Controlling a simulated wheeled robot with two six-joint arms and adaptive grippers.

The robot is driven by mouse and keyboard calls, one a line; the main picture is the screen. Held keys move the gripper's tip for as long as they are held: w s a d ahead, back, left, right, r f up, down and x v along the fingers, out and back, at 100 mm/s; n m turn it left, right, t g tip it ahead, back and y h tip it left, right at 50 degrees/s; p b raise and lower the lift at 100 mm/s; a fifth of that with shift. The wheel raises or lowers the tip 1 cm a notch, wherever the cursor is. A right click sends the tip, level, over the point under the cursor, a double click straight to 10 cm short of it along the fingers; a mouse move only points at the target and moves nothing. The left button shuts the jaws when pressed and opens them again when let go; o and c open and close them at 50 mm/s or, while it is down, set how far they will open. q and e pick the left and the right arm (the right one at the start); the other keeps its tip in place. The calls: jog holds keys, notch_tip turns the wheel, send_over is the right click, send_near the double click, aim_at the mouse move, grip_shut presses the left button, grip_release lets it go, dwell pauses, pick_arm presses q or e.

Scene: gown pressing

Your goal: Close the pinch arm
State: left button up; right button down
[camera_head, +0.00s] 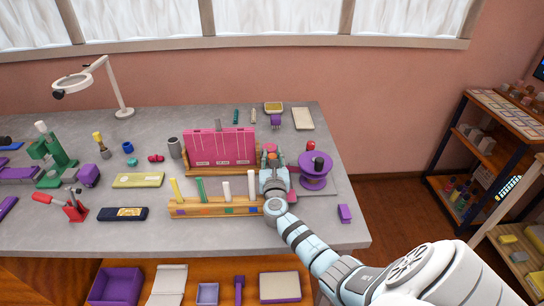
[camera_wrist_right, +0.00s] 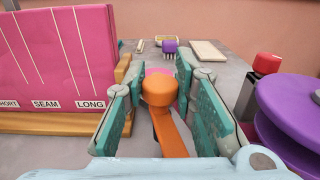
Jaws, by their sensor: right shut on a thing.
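An orange lever with a round knob (camera_wrist_right: 159,88), which looks like the pinch arm, stands between the teal finger pads of my right gripper (camera_head: 272,161) in the right wrist view. The gripper is shut on the knob. The lever's bar (camera_wrist_right: 173,136) runs down toward the camera, and its lower end is hidden by my wrist. A small pink patch (camera_wrist_right: 157,71) shows behind the knob. In the head view my gripper mostly covers the lever. I cannot tell the lever's exact angle. My left gripper is not in view.
A pink board (camera_head: 220,147) with white lines stands close left of my gripper. A purple spool (camera_head: 313,171) and a red-topped post (camera_head: 311,145) are close on the right. A wooden rack (camera_head: 215,210) with several upright sticks is in front. The table's right front corner is mostly clear.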

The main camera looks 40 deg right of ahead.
jog(key=c, duration=1.3)
grip_release()
jog(key=v, duration=1.2)
